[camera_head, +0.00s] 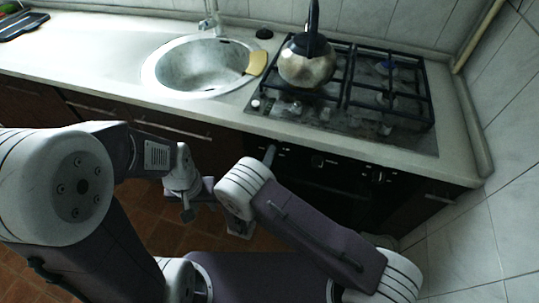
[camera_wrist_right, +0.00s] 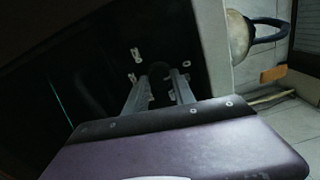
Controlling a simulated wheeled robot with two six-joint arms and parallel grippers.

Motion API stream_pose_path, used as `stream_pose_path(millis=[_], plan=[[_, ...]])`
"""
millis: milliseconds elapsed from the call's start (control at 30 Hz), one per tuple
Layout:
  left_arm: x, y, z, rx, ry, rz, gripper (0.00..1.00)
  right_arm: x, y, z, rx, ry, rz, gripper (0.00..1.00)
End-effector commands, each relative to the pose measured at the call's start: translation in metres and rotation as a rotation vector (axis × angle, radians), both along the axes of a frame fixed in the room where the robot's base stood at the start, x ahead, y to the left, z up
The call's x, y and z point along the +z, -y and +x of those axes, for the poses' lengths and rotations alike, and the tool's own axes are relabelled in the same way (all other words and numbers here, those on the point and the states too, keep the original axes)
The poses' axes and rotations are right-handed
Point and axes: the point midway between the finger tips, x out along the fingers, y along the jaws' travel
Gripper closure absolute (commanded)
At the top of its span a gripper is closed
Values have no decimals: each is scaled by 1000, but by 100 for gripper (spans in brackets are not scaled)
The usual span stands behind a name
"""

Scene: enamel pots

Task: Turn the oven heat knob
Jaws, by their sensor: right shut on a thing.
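The oven's black front panel (camera_head: 345,168) lies under the counter edge. Knobs show on it, one near its middle (camera_head: 317,160) and one toward its right end (camera_head: 378,176). The knob's face and markings are too dark to read. My left gripper (camera_head: 187,212) hangs in front of the lower cabinets, away from the oven; its jaws are unclear.
A gas hob (camera_head: 385,105) with black grates is above the oven, with a metal kettle (camera_head: 306,65) on it. A round sink (camera_head: 203,68) with a yellow item (camera_head: 256,64) on its rim is to the left. A tiled wall (camera_head: 505,150) closes the right side.

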Motion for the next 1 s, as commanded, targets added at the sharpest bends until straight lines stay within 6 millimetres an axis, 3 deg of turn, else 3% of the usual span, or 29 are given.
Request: stream_pose_path(millis=[533,567,633,1000], plan=[[1,0,0,0,0,0,64,-2,0,0,0,-11,-25,100],[1,0,0,0,0,0,64,-2,0,0,0,-11,-25,67],[1,0,0,0,0,0,64,-1,0,0,0,-11,-24,48],[3,0,0,0,0,0,64,0,0,-2,-2,-9,-22,48]])
